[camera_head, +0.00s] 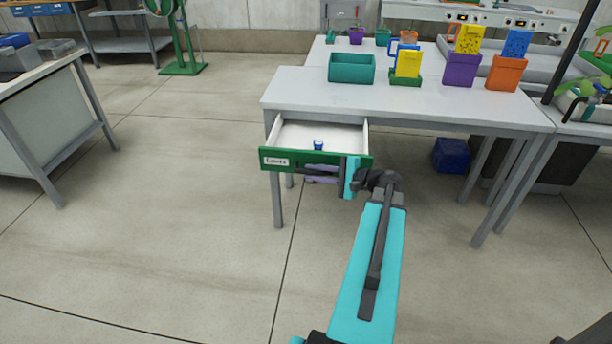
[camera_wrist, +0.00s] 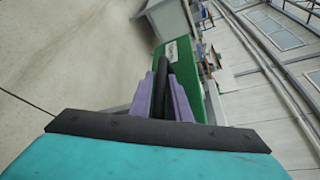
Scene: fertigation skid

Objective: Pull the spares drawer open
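The drawer (camera_head: 270,157) under the grey table has a green front with a white label and stands pulled out, its white inside showing. A small blue item (camera_head: 318,145) lies in it near the front. In the wrist view the green drawer front (camera_wrist: 180,68) runs beyond my fingers. A dark bar handle (camera_wrist: 163,68) lies between the two purple fingers of my gripper (camera_wrist: 167,92), which look shut on it. In the head view my gripper (camera_head: 322,174) is at the drawer front, partly hidden by my wrist.
The table (camera_head: 430,106) carries a teal bin (camera_head: 351,68), a purple pot (camera_head: 461,70) and an orange pot (camera_head: 506,73). A blue crate (camera_head: 451,155) is on the floor under it.

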